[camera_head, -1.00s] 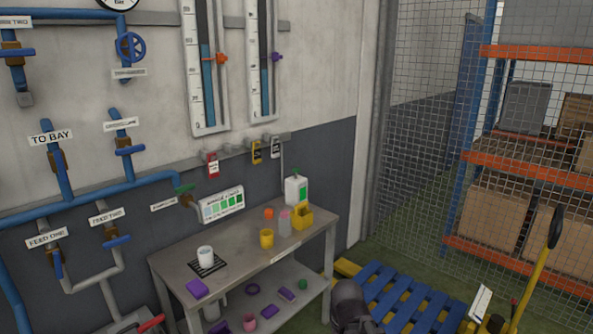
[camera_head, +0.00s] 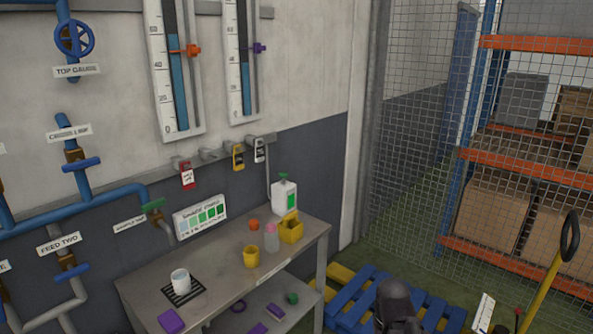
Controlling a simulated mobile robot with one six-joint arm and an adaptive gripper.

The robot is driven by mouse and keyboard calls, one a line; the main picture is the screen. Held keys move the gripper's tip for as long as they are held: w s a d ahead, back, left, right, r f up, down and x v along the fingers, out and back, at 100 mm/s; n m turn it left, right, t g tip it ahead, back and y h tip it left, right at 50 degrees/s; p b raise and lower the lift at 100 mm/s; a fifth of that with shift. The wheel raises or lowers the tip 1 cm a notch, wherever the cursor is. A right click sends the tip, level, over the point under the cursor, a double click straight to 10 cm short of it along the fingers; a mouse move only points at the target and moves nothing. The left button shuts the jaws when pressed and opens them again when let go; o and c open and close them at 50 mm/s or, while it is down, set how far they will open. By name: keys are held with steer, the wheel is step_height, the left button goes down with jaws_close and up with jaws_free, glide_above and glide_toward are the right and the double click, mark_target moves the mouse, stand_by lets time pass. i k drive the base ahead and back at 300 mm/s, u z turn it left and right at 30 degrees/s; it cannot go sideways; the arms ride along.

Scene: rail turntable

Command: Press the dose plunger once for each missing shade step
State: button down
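A white dosing bottle (camera_head: 284,199) with a green plunger (camera_head: 284,177) on top and a green patch on its front stands upright at the back of the workbench (camera_head: 222,262). The plunger appears raised. A shade chart (camera_head: 200,216) with swatches from pale to dark green leans behind the bench; its lettering is too small to read. A white cup (camera_head: 180,281) stands on a black-and-white striped mat (camera_head: 185,292); its contents are unclear. A dark part of my arm, possibly my gripper (camera_head: 396,305), shows at the bottom, apart from the bench. No fingers can be made out.
A yellow cup (camera_head: 251,257), pink-capped bottle (camera_head: 271,238), orange item (camera_head: 254,225) and yellow bin (camera_head: 291,229) stand near the dosing bottle. A purple block (camera_head: 171,321) lies at the front left. A blue pallet (camera_head: 352,312) lies right of the bench; mesh fencing rises beyond.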

mark_target(283, 174)
steer(key=z, duration=0.55)
steer(key=i, duration=1.6)
steer(key=u, duration=0.65)
steer(key=i, duration=0.9)
steer(key=u, duration=0.55)
